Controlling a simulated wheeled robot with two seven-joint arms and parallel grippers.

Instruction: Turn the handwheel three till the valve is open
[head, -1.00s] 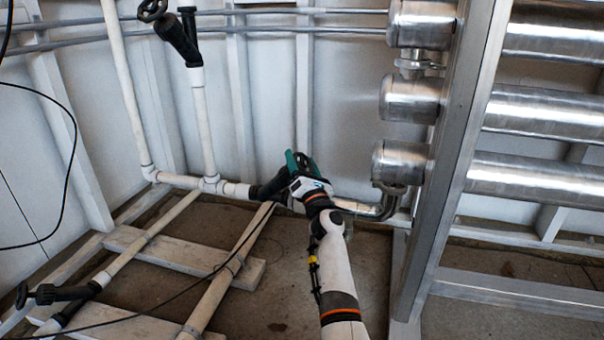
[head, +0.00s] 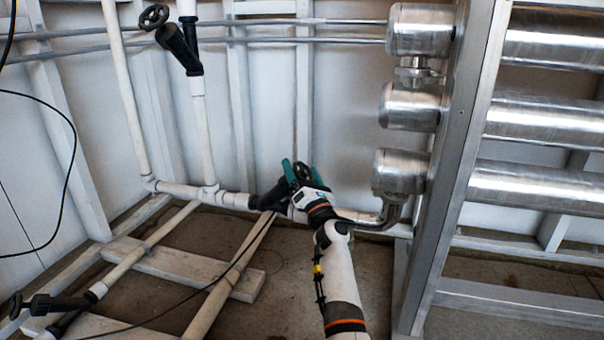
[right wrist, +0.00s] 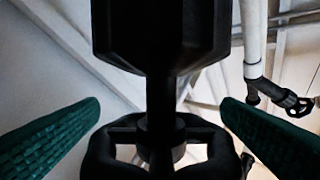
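A black handwheel (head: 303,172) on a black valve body (head: 272,197) sits in the low white pipe run by the back wall. No number shows on it. My right gripper (head: 302,174) is at this wheel, its green fingers on either side. In the right wrist view the wheel (right wrist: 160,150) and its stem (right wrist: 160,92) stand between the two textured green fingers (right wrist: 160,112), which are wide apart. I cannot tell whether a finger touches the rim. How far the valve is open does not show. My left gripper is not in view.
Another handwheel (head: 154,16) is at the upper left, and one (head: 16,305) at the lower left. Steel cylinders (head: 402,172) and a metal frame post (head: 452,170) stand right of my arm. A thin black cable (head: 190,318) crosses the floor pipes.

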